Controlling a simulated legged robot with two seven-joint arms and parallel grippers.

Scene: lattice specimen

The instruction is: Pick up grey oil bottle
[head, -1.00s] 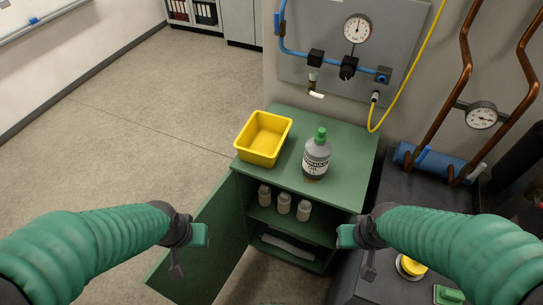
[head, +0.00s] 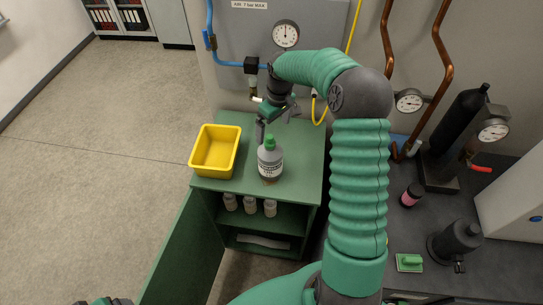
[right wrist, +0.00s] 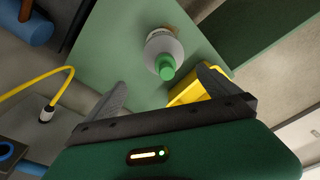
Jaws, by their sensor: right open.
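The grey oil bottle (head: 270,161), with a green cap and a white label, stands upright on the green cabinet top (head: 302,150). My right gripper (head: 275,122) is open and empty, just above and behind the bottle near its cap. In the right wrist view the bottle (right wrist: 162,48) shows from above, its cap in line with the gap between the open fingers (right wrist: 162,77). I cannot tell whether a finger touches it. Only a small piece of what seems to be my left gripper (head: 104,301) shows at the bottom edge; its fingers are hidden.
A yellow bin (head: 215,151) stands left of the bottle, close to one finger in the wrist view. Several small white bottles (head: 250,204) are on the shelf below. The cabinet door (head: 185,255) is open. A wall panel with a gauge (head: 286,34) and yellow hose (head: 351,38) is behind.

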